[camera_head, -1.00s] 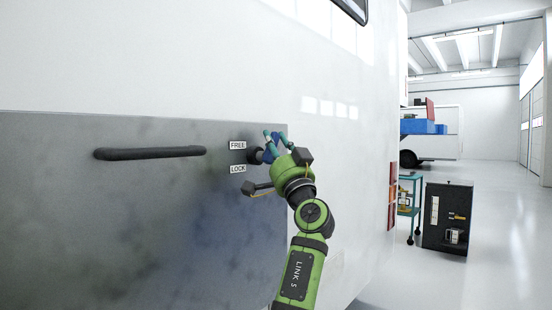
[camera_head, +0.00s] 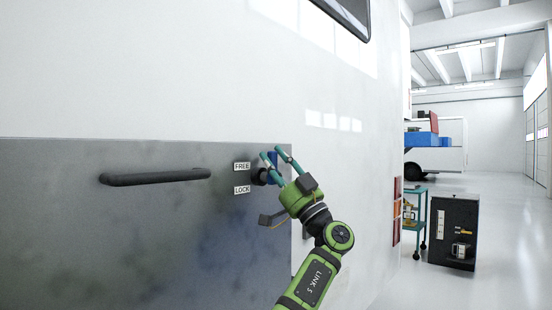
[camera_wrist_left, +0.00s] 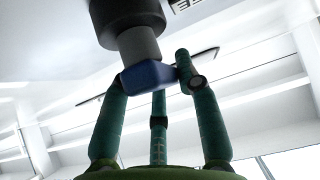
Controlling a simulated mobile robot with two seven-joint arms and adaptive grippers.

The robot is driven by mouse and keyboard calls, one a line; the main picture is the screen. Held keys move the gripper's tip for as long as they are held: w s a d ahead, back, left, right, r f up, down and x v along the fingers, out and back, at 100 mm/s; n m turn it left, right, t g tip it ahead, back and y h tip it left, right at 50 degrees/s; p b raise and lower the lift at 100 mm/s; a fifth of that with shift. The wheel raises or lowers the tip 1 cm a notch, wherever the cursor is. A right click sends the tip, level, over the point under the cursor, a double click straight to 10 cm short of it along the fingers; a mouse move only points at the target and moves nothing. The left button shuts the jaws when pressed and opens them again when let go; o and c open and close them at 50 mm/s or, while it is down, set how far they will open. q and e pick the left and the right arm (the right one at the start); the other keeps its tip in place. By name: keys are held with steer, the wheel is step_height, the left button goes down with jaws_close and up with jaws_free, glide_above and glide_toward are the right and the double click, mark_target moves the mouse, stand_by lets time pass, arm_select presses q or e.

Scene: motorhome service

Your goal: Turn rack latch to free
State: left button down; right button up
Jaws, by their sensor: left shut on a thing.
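The rack latch has a round black hub (camera_head: 258,177) and a blue handle (camera_head: 272,164) at the right end of a grey panel. FREE (camera_head: 242,166) and LOCK (camera_head: 242,190) labels sit left of the hub, FREE above LOCK. My left gripper (camera_head: 275,154), green with teal fingers, is shut on the blue handle and partly covers it. In the left wrist view the blue handle (camera_wrist_left: 148,77) sits between the fingertips, below a grey shaft and black hub (camera_wrist_left: 127,20). The handle's exact angle is hard to tell. My right gripper is out of view.
A black bar handle (camera_head: 155,177) runs along the grey panel (camera_head: 110,240) to the left. A white vehicle wall rises above it. At right stand a teal cart (camera_head: 415,215) and a dark cabinet (camera_head: 453,232) on open, pale floor.

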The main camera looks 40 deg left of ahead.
arm_select(q)
steer(key=shift+s+r, duration=0.1)
steer(key=shift+r, duration=0.15)
steer(key=c, duration=1.2)
jaws_free()
steer(key=shift+o, duration=0.2)
steer(key=shift+a+f, duration=0.1)
steer(key=shift+d+f, duration=0.3)
steer(key=shift+f, duration=0.1)
steer(key=v, duration=1.1)
